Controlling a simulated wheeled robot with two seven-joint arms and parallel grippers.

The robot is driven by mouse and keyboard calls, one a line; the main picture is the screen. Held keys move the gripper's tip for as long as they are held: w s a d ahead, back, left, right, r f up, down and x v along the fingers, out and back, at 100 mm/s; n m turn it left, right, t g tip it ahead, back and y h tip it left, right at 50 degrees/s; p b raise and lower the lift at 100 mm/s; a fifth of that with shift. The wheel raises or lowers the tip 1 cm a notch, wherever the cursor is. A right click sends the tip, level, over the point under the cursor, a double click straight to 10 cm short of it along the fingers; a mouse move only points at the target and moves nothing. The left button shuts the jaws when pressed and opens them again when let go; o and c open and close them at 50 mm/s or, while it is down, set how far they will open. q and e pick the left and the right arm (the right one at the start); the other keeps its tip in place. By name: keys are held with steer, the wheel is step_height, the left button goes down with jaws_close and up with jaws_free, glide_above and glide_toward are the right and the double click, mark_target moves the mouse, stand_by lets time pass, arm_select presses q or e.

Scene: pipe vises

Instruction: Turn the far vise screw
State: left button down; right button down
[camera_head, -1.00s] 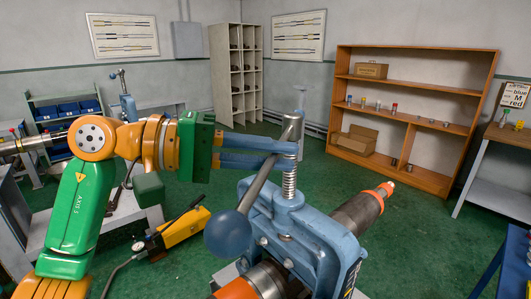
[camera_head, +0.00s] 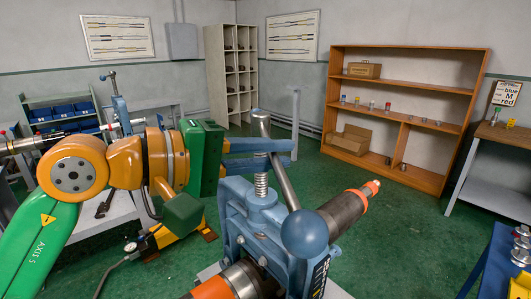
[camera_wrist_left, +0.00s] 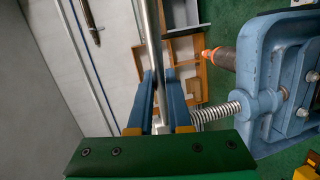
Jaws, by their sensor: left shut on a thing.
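A blue pipe vise (camera_head: 262,232) stands in front of me, with an upright threaded screw (camera_head: 261,185) on top. A grey sliding bar handle (camera_head: 283,180) slants through the screw's head, its blue ball end (camera_head: 304,233) low and to the right, towards me. My left gripper (camera_head: 290,153) reaches in from the left at the height of the screw head. Its blue fingers lie around the bar, shut on it. The left wrist view shows the bar (camera_wrist_left: 153,35) between the fingers (camera_wrist_left: 160,85) and the screw (camera_wrist_left: 215,112) beside them. My right gripper is not in view.
A dark pipe with an orange tip (camera_head: 345,212) sticks out behind the vise. A yellow pump (camera_head: 180,236) with a hose lies on the floor at left. Another blue vise (camera_head: 121,105) stands far left. A wooden shelf (camera_head: 400,60) stands at the back right. Green floor is open between.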

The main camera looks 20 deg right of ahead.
arm_select(q)
steer(key=shift+f, duration=0.15)
steer(key=c, duration=1)
jaws_free()
steer(key=shift+o, duration=0.8)
steer(key=shift+w+a, duration=0.15)
steer(key=b+v, duration=0.2)
steer(key=v, duration=0.5)
steer(key=shift+b, duration=0.35)
